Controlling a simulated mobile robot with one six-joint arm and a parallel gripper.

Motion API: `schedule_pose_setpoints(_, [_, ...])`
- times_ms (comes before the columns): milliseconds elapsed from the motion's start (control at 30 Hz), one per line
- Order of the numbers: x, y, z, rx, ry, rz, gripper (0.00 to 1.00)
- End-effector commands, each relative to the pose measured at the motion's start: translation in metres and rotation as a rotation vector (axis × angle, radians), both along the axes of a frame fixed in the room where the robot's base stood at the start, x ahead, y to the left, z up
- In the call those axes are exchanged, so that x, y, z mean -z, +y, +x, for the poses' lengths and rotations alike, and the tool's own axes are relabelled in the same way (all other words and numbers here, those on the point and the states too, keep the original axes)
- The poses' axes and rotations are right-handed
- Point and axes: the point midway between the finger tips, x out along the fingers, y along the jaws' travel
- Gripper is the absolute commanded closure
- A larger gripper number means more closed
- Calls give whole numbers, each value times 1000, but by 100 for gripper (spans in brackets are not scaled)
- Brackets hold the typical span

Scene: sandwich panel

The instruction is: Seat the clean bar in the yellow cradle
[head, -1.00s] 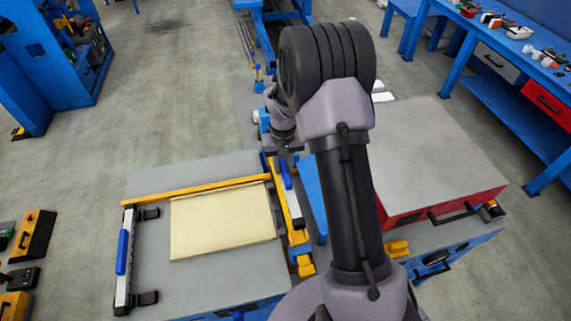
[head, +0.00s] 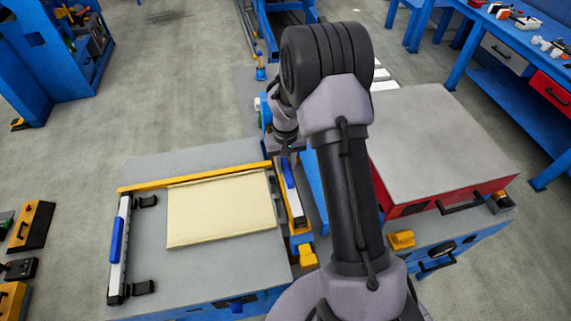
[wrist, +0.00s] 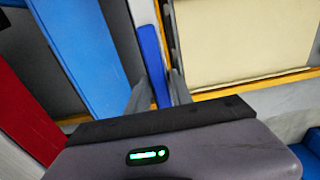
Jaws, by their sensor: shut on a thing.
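A bar with a blue handle (head: 288,173) and a pale body lies lengthwise along the yellow cradle (head: 300,228), at the right edge of the left table. My gripper (head: 285,150) is at the bar's far part, partly hidden behind my arm. In the wrist view my gripper (wrist: 157,96) is shut on the blue handle (wrist: 152,55), with one finger on each side. Whether the bar rests fully down in the cradle cannot be told.
A cream panel (head: 222,212) lies on the grey left table (head: 200,275), behind it a yellow rail (head: 190,178). A red box with a grey top (head: 440,140) stands on the right. A blue upright part (head: 312,190) is close to the bar's right side.

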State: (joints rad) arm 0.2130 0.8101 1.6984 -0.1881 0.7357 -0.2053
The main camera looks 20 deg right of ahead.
Motion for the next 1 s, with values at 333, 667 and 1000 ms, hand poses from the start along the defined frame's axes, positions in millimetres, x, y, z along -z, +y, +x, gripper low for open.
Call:
schedule_pose_setpoints(333, [0, 0, 0, 0, -1, 0, 100])
schedule_pose_setpoints(667, [3, 0, 0, 0, -1, 0, 100])
schedule_pose_setpoints(1000, [8, 0, 0, 0, -1, 0, 100])
